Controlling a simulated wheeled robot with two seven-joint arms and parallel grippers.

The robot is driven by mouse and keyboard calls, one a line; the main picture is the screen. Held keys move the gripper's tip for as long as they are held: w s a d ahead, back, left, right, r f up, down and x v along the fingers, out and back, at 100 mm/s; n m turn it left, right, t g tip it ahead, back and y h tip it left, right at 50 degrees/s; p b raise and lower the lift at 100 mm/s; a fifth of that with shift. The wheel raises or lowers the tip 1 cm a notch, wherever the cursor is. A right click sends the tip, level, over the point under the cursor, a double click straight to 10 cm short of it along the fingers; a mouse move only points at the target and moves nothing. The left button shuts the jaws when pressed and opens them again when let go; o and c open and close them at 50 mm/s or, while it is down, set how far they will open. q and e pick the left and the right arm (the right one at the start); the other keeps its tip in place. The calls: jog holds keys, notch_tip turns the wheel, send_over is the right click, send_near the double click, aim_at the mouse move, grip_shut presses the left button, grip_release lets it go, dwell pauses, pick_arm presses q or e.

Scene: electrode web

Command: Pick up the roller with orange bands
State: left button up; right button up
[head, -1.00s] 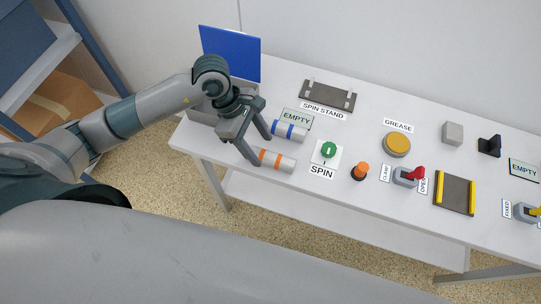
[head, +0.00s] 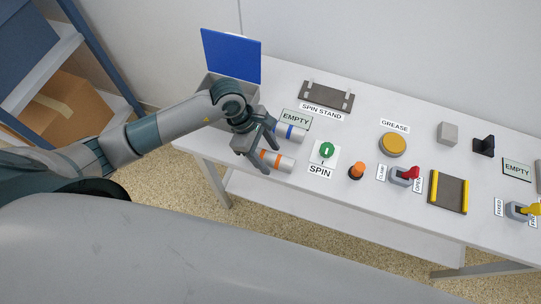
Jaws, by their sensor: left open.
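The roller with orange bands (head: 284,165) is a white cylinder lying near the front left edge of the white table. Its left end is partly hidden by my left gripper. A similar roller with blue bands (head: 298,134) lies just behind it, also partly covered by the gripper. My left gripper (head: 266,154) is open, low over the left ends of the two rollers, with its fingers pointing down and to the right. I cannot tell whether a finger touches the orange-banded roller. My right gripper is not in view.
A grey box with an open blue lid (head: 231,56) stands behind my left arm. Right of the rollers are a green SPIN knob (head: 326,150), an orange button (head: 357,170) and a red-handled clamp switch (head: 408,174). The spin stand (head: 328,94) is at the back.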

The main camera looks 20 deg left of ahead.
aim_at(274, 157)
pick_arm(q)
jog(key=shift+c, duration=0.2)
jog(key=c, duration=1.2)
jog(key=shift+c, duration=0.2)
jog(key=shift+r+b, duration=0.55)
jog(key=shift+r, duration=0.2)
notch_tip(274, 157, up, 2)
jog(key=shift+r+b, duration=0.25)
jog(key=shift+b, duration=0.45)
jog(key=w+d+r+b, duration=0.3)
jog(key=d+r, duration=0.4)
jog(key=d, duration=0.4)
jog(key=shift+d+b, duration=0.2)
jog(key=shift+b, duration=0.35)
